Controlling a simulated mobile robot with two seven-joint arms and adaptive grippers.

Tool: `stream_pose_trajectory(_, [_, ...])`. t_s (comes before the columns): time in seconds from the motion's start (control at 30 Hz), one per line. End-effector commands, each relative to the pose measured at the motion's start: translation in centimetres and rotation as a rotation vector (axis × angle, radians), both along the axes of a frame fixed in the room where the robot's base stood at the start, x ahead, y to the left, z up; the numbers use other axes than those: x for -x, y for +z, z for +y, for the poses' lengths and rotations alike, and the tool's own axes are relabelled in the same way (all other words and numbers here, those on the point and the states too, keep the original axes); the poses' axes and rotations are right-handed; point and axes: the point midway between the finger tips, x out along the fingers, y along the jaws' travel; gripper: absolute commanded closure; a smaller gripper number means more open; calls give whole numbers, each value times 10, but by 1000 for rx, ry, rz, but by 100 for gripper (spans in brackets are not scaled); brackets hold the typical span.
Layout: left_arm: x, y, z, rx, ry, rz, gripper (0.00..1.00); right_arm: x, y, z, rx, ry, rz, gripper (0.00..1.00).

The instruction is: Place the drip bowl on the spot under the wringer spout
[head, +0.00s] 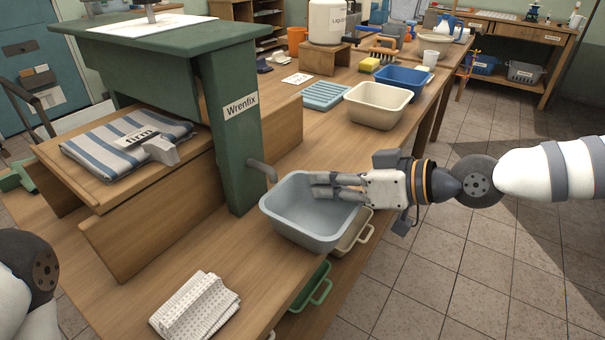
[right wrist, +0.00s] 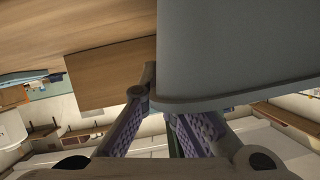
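The drip bowl (head: 292,224) is a light grey-blue rectangular basin at the right edge of the bench. The wringer spout (head: 263,171) is a short grey pipe from the green wringer post (head: 229,130); its end is close to the bowl's left far corner. My right gripper (head: 322,186) reaches in from the right, fingers on either side of the bowl's far wall and closed in on it. The right wrist view shows the bowl wall (right wrist: 240,50) large, hiding part of one finger. The spot under the spout is not distinguishable. My left gripper is out of view.
A folded white cloth (head: 196,306) lies on the bench in front. A cream basin (head: 378,105), blue basin (head: 404,80) and blue ribbed tray (head: 326,95) stand farther back. A cream container (head: 354,233) and green container (head: 313,287) sit below the bench edge.

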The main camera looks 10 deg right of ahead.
Motion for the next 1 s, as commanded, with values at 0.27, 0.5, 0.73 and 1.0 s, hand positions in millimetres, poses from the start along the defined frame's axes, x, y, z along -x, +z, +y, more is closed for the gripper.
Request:
stream_pose_trajectory(0.27, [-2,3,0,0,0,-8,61,-25,-2,32,4,4,2,100])
stream_pose_trajectory(0.5, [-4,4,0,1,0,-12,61,-30,-8,37,-2,-1,2,100])
stream_pose_trajectory(0.73, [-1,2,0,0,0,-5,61,-30,-13,36,-1,0,5,100])
stream_pose_trajectory(1.0, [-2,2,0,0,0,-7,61,-29,-12,36,0,1,3,75])
